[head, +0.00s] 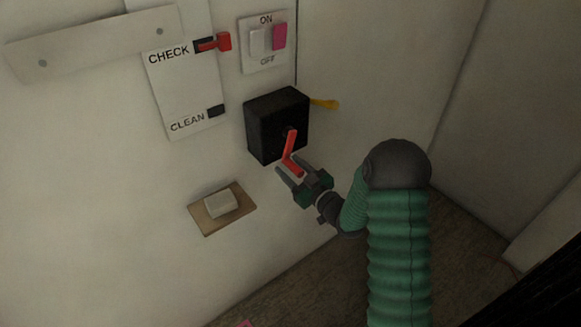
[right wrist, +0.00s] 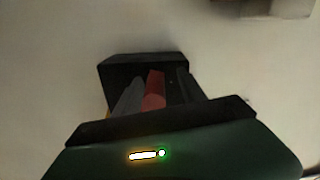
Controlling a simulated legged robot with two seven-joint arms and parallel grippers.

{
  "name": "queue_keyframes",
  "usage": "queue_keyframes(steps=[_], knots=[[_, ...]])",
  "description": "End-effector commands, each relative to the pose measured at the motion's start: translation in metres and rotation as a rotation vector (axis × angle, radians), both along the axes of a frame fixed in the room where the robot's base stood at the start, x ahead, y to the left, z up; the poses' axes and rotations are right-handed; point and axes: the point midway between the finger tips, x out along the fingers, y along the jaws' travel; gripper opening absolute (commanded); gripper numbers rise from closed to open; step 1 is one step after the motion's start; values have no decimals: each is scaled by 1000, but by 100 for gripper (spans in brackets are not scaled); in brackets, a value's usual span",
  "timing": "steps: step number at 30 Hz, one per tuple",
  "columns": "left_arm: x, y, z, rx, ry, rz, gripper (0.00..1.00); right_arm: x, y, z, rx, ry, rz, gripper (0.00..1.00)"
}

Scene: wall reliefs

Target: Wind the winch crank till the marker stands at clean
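The winch is a black box (head: 262,128) on the wall with a red crank (head: 289,147) on its front, its handle pointing down. My right gripper (head: 293,172) is at the lower end of the crank. In the right wrist view the red handle (right wrist: 154,92) shows between the two fingers (right wrist: 158,92), nearer the left one, with a gap to the right one; the gripper looks open. The red marker (head: 223,41) stands beside CHECK on the white scale plate (head: 180,85). CLEAN, lower on the plate, has a dark tab beside it. My left gripper is not in view.
A switch plate (head: 266,42) marked ON and OFF is above the winch. A yellow lever (head: 325,104) sticks out at the box's right. A pale block on a tan plate (head: 209,220) is on the wall below left.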

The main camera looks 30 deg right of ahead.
Motion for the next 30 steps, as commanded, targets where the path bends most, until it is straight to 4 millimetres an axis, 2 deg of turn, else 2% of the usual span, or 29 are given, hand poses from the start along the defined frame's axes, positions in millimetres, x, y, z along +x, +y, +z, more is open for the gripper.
queue_keyframes(steps=[2, 12, 30], knots=[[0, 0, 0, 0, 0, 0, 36, 0, 0, 1, 0, -3, 3, 43], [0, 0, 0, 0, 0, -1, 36, 0, -1, 0, -1, -2, -1, 0], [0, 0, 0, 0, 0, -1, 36, 0, 0, 1, -1, -4, 1, 0]])
